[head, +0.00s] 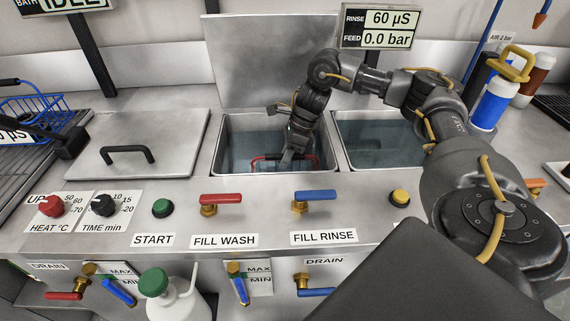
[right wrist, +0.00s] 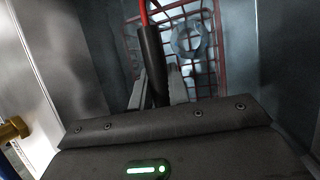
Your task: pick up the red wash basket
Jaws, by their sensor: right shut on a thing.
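The red wash basket (head: 268,157) is down in the left of two open tanks, and only a bit of its red wire shows in the head view. In the right wrist view its red wire mesh (right wrist: 216,27) and a red handle with a black grip (right wrist: 152,60) show. My right gripper (head: 287,157) reaches down into the tank and is shut on the handle's grip, with a finger on each side of it in the right wrist view (right wrist: 158,88). A pale ring-shaped part (right wrist: 188,40) shows at the mesh. My left gripper is not in view.
The tank walls (head: 327,165) stand close around my gripper. A raised lid (head: 268,60) is behind it. A second open tank (head: 380,150) lies right, a closed lid (head: 170,130) left. A blue basket (head: 35,110) is far left. Valve levers (head: 315,195) line the front.

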